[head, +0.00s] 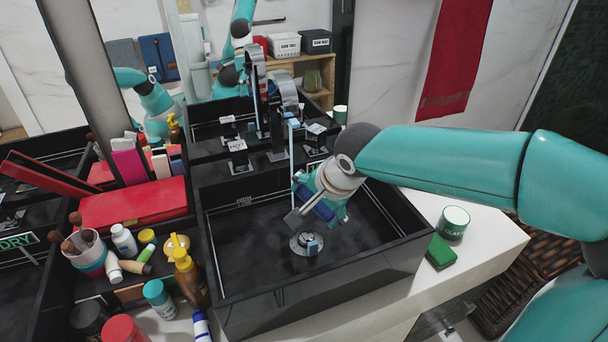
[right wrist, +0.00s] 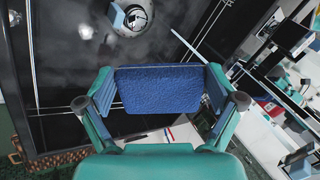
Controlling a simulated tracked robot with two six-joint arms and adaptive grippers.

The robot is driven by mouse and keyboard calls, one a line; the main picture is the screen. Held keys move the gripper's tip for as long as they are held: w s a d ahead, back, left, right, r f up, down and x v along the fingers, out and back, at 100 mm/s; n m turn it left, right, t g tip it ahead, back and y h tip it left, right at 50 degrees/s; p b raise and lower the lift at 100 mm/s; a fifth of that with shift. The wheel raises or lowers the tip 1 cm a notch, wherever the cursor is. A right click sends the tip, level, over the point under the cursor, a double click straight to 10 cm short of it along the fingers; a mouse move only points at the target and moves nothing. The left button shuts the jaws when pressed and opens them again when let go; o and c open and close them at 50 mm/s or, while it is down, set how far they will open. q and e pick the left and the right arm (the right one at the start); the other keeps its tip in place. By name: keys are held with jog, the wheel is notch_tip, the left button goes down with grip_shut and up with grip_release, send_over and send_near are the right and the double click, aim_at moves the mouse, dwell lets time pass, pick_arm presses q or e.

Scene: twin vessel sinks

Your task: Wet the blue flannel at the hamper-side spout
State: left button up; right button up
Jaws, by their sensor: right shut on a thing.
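My right gripper (head: 318,208) is shut on the blue flannel (right wrist: 160,88) and holds it above the basin (head: 250,255) on the hamper side. The flannel spans flat between both fingers in the right wrist view. In the head view only small blue parts show. The dark and chrome spout (head: 284,95) stands at the basin's back edge. A thin pale-blue column (head: 291,155), looking like water, drops from it behind my gripper. Pale blue also shows at the drain (head: 301,243). I cannot tell whether the column touches the flannel. My left gripper is seen at most as a reflection.
A HOT tap (head: 238,158) stands left of the spout. Bottles, including an amber pump bottle (head: 188,275), crowd the left side.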

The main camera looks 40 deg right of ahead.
jog(key=shift+s+a+r+p, duration=0.15)
jog(key=shift+s+r+p, duration=0.15)
jog(key=shift+s+r, duration=0.7)
jog(key=shift+s+a+r+p, duration=0.1)
jog(key=shift+s+r+p, duration=0.2)
jog(key=shift+s+r, duration=0.7)
jog(key=shift+s, duration=0.5)
